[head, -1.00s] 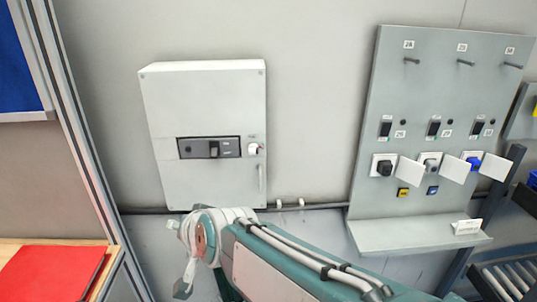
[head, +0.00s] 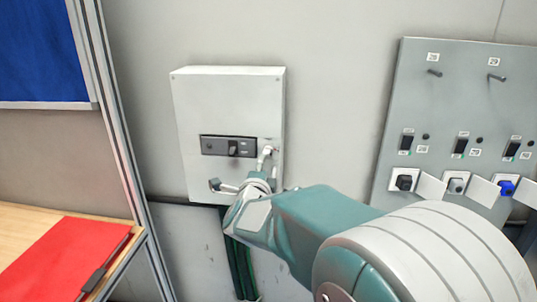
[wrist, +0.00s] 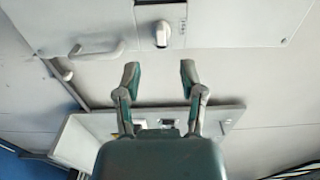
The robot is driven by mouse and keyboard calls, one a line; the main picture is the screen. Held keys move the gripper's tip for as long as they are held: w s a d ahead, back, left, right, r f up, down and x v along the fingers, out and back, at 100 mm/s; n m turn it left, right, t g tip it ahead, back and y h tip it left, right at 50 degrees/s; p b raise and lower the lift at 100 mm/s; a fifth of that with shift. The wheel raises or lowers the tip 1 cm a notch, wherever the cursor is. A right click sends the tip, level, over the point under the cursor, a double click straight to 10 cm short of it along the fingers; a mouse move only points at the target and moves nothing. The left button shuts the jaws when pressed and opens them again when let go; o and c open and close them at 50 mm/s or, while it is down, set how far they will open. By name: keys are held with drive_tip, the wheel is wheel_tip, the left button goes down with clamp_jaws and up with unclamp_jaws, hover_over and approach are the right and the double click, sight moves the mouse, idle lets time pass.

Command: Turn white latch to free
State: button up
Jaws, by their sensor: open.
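The white latch (wrist: 162,34) is a small knob on the front of the pale grey wall box (head: 190,105). In the wrist view it stands just beyond my fingertips, roughly between their lines, with a visible gap. My gripper (wrist: 160,70) is open and empty, its two fingers spread wide. In the head view my gripper (head: 240,170) is in front of the lower part of the box, and one finger overlaps the latch area, so the latch is hard to make out there.
A dark switch strip (head: 228,146) is on the box beside the latch. A grey panel (head: 440,110) with switches and sockets hangs at right. A red folder (head: 65,260) lies on the wooden table (head: 25,225) at left.

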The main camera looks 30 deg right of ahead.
sight(267, 151)
drive_tip(key=x, duration=0.8)
drive_tip(key=shift+d+f, duration=0.1)
drive_tip(key=shift+d, duration=0.4)
drive_tip(key=shift+a, duration=0.45)
drive_tip(key=shift+c, duration=0.6)
drive_tip(key=shift+a, duration=0.1)
drive_tip(key=c, duration=0.5)
clamp_jaws()
